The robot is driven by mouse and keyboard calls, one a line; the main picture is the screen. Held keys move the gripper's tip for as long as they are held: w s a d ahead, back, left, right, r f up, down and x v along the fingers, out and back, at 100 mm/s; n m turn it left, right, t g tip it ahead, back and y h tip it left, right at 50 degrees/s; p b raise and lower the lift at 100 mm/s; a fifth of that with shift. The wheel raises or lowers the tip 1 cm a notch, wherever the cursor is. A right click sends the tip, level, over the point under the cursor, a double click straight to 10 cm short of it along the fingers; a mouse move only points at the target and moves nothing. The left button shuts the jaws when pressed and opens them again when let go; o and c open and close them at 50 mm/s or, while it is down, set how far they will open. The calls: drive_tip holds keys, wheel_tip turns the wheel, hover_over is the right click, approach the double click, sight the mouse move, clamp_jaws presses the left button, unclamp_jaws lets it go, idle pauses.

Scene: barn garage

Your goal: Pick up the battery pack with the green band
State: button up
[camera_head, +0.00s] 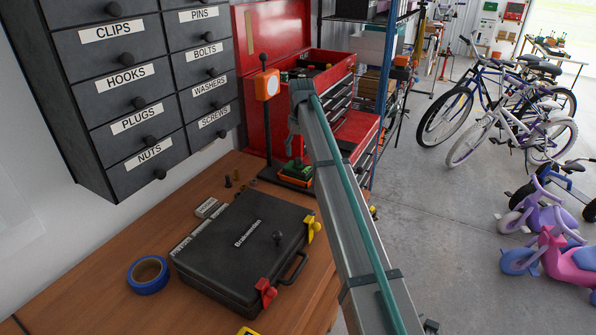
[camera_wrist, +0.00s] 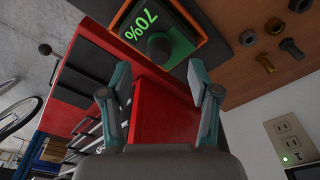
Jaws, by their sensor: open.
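A dark block with green and orange edging (camera_head: 297,172) sits on the wooden bench beside the red tool chest in the head view. I cannot tell for sure that this is the green-banded battery pack. My gripper (camera_wrist: 157,75) is open and empty, its two teal-grey fingers apart and pointing towards the block, short of it. In the head view my arm hides most of the gripper.
A black case (camera_head: 235,250) and blue tape roll (camera_head: 148,274) lie on the bench (camera_head: 110,310). Several bolts and nuts (camera_wrist: 266,62) stand near the block. The red tool chest (camera_head: 325,80) stands behind; labelled drawers (camera_head: 135,80) hang on the left wall. An outlet (camera_wrist: 288,135) is nearby.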

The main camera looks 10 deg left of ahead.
sight(299, 159)
drive_tip(key=shift+w+f+p, duration=0.15)
drive_tip(key=shift+f+p, duration=0.4)
drive_tip(key=shift+f, duration=0.85)
drive_tip(key=shift+w+f+p, duration=0.15)
drive_tip(key=shift+f+p, duration=0.4)
drive_tip(key=shift+f, duration=0.85)
clamp_jaws()
